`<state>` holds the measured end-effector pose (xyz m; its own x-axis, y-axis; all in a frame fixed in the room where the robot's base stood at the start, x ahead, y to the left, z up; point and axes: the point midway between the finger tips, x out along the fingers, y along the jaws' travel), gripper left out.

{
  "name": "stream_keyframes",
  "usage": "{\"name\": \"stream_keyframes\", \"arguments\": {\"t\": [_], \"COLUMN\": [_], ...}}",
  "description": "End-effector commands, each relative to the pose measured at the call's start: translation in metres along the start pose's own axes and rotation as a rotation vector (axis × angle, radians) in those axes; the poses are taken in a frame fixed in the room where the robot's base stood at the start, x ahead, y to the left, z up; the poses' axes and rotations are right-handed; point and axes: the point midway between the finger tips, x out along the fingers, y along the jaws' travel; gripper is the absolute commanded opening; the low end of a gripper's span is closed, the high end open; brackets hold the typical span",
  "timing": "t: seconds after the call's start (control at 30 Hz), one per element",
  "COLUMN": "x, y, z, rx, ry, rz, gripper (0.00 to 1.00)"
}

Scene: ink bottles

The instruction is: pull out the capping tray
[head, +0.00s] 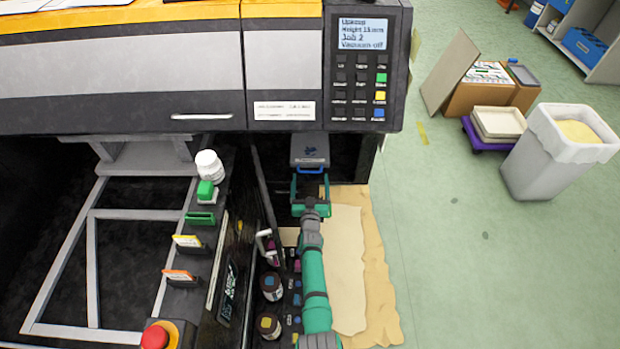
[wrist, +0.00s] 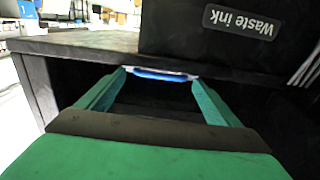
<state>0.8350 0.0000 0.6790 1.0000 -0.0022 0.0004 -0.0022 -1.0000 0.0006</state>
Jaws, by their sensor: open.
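A grey unit (head: 310,148) with a small dark logo sits under the printer's right end, and I take it for the capping tray. Its blue handle (head: 311,170) faces my gripper. My green gripper (head: 310,180) is open, its two fingers pointing at the handle. In the wrist view the blue handle (wrist: 160,73) lies between the fingertips of my gripper (wrist: 160,78), near their far ends. I cannot tell whether the fingers touch it. The rest of the tray is hidden in the dark recess in that view.
The printer's control panel (head: 361,65) overhangs the recess. A dark side panel with ink bottles (head: 271,286) stands left of my arm. Brown paper (head: 350,265) lies right of it. In the wrist view a "Waste ink" box (wrist: 215,30) sits above the opening.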

Motion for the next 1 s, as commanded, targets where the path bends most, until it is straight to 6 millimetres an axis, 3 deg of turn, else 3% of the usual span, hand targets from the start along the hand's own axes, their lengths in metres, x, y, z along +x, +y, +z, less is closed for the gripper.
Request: {"name": "stream_keyframes", "arguments": {"t": [0.2,0.57,0.6,0.8,1.0], "x": [0.015,0.018,0.018,0.018,0.014], "y": [-0.001,-0.003,-0.004,-0.003,0.002], "z": [0.000,0.000,0.000,0.000,0.001], "rx": [0.000,0.000,0.000,0.001,0.002], "ry": [-0.001,0.000,0.000,-0.001,-0.001], "rz": [-0.001,-0.004,-0.004,-0.003,0.004], "gripper": [0.86,0.86,0.84,0.38,0.38]}}
